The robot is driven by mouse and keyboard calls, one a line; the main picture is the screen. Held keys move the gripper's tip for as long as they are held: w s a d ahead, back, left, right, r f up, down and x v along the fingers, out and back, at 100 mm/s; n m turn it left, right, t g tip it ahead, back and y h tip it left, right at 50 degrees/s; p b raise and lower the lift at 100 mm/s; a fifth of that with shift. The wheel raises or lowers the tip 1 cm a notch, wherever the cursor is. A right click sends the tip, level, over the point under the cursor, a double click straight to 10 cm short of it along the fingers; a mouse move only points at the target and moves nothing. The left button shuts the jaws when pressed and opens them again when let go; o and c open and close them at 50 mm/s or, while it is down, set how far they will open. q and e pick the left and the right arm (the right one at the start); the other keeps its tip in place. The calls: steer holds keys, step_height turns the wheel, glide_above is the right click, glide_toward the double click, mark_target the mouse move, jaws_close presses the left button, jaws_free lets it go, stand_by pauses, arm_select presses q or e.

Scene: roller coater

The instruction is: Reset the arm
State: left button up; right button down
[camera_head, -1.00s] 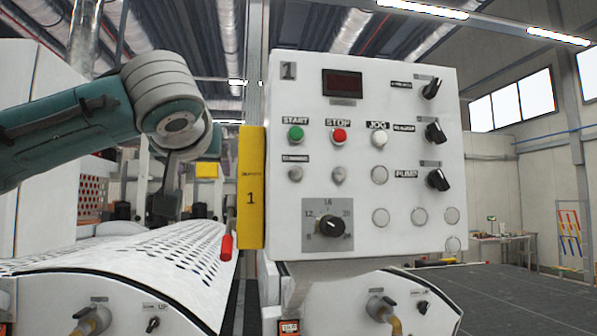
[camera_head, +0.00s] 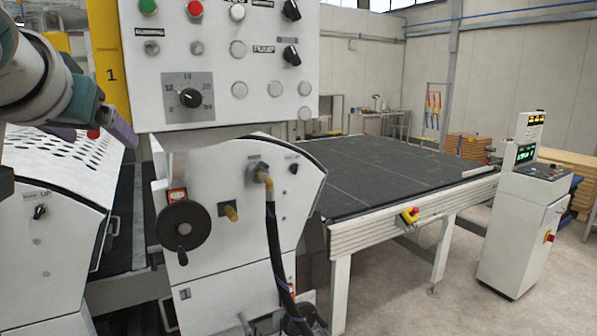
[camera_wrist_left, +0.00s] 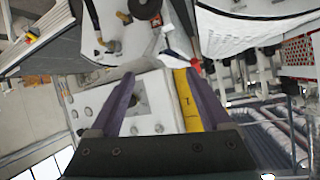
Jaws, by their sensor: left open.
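My left gripper (camera_head: 116,130) is at the left of the head view, with a purple finger in front of the white machine, left of the control panel (camera_head: 215,60). The left wrist view shows its two purple fingers (camera_wrist_left: 163,85) spread apart with nothing held between them. Beyond them, upside down, are the white panel (camera_wrist_left: 152,100) and its yellow side strip (camera_wrist_left: 187,100). My left arm comes in from the left edge. My right gripper is in neither view.
A white coater housing (camera_head: 215,190) with a black handwheel (camera_head: 183,226) and a hose (camera_head: 273,250) stands below the panel. A dark conveyor bed (camera_head: 390,170) runs back to the right. A white console (camera_head: 520,220) stands at far right. The floor between is clear.

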arm_select(q)
steer(key=s+d+f+m+g+h+p, duration=0.2)
steer(key=s+d+f+g, duration=0.1)
steer(key=s+d+f, duration=0.3)
steer(key=s+f+g+h+p, duration=0.1)
steer(key=s+f, duration=0.3)
steer(key=s, duration=0.9)
steer(key=s+d+f+m+g+h+p, duration=0.1)
steer(key=s+f+g+p, duration=0.3)
steer(key=s, duration=0.8)
steer(key=shift+s+m, duration=0.3)
steer(key=shift+s, duration=0.05)
steer(key=shift+d+f, duration=0.1)
